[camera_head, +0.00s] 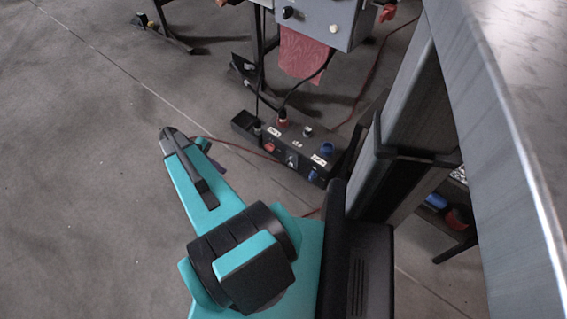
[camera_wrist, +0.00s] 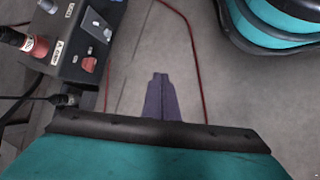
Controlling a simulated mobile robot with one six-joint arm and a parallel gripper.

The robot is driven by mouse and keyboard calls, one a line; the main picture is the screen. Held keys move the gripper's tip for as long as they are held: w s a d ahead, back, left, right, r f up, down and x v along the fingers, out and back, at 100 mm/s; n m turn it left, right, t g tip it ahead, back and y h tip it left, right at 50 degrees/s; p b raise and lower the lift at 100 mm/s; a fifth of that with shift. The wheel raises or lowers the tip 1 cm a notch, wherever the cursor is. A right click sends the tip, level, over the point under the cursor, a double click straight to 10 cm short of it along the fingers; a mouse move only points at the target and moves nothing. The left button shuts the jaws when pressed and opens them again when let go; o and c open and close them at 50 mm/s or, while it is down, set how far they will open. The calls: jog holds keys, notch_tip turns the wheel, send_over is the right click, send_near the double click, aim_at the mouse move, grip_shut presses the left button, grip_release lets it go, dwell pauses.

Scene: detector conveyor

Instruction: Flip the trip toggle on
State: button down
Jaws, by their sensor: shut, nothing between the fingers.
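A dark control box (camera_head: 285,135) stands on the floor, right of my gripper in the head view. Its top carries a small switch on a light metal plate (camera_head: 292,160), which looks like the trip toggle; its on/off position is too small to tell. In the wrist view the box (camera_wrist: 62,62) fills the upper left, with the metal switch plate (camera_wrist: 96,26) and a red knob (camera_wrist: 88,64). My gripper (camera_wrist: 160,76) is shut and empty, its purple fingers together over bare floor, apart from the box.
A red plug (camera_wrist: 38,47) with its black cable stands up from the box. A blue knob (camera_head: 326,149) sits near its right end. A red cable (camera_wrist: 192,45) runs along the floor. A grey cabinet (camera_head: 322,20) stands behind.

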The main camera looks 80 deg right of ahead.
jog(key=s+d+f+m+g+b, duration=0.1)
jog(key=s+d+f+b, duration=0.25)
jog(key=d, duration=0.25)
jog(key=s+d+f+m+b, duration=0.1)
jog(key=s+d+f+b, duration=0.1)
jog(key=s+d+b, duration=0.35)
jog(key=m+g+y+b, duration=0.1)
jog(key=b, duration=0.4)
send_near(289, 160)
jog(key=w, duration=0.1)
jog(key=w+d, duration=0.1)
jog(key=w, duration=0.1)
jog(key=shift+d+f, duration=0.2)
jog(key=shift+f, duration=0.1)
jog(key=shift+s, duration=0.1)
jog(key=b+x, duration=0.4)
jog(key=x, duration=0.6)
